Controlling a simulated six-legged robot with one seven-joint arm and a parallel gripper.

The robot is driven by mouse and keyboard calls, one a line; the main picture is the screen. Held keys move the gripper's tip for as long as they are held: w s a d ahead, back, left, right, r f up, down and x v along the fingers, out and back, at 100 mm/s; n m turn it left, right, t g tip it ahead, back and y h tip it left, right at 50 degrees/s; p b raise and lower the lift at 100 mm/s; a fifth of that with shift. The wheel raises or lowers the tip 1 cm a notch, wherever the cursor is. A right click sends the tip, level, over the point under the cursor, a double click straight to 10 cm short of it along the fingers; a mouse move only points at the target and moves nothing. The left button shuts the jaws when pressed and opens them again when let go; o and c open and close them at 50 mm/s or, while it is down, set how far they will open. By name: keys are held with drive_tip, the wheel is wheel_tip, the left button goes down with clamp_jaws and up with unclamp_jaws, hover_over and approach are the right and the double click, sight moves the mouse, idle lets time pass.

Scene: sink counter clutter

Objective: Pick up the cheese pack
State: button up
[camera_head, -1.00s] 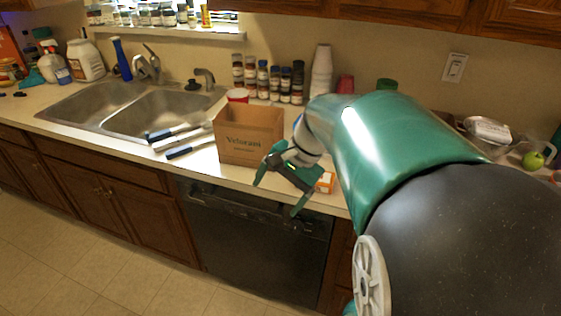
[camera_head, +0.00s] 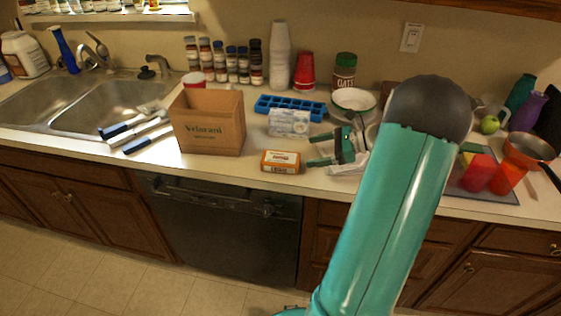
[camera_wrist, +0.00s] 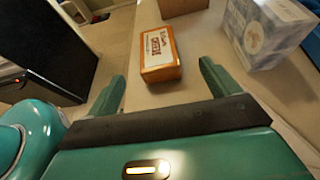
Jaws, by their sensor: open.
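The cheese pack is an orange and white box (camera_head: 281,162) lying near the counter's front edge, right of the cardboard box. It also shows in the wrist view (camera_wrist: 160,54), lying beyond the fingertips, roughly between the lines of the two fingers. My gripper (camera_head: 312,149) is just right of the pack in the head view, its fingers pointing left toward it. In the wrist view the two green fingers (camera_wrist: 163,72) are spread apart with nothing between them. The gripper is open and does not appear to touch the pack.
A cardboard box (camera_head: 208,122) stands left of the pack. A pale blue-white package (camera_head: 289,122) and a blue ice tray (camera_head: 291,107) lie behind it. A bowl (camera_head: 353,101) is behind my gripper. The counter's front edge (camera_head: 230,171) is close to the pack.

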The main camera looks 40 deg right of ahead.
sight(280, 157)
drive_tip(key=x, duration=0.4)
drive_tip(key=shift+w+a+f, duration=0.1)
drive_tip(key=shift+a+x, duration=0.2)
drive_tip(key=shift+x, duration=2.55)
drive_tip(key=shift+c, duration=0.5)
drive_tip(key=c, duration=1.1)
drive_tip(key=shift+r, duration=0.2)
drive_tip(key=shift+r, duration=0.1)
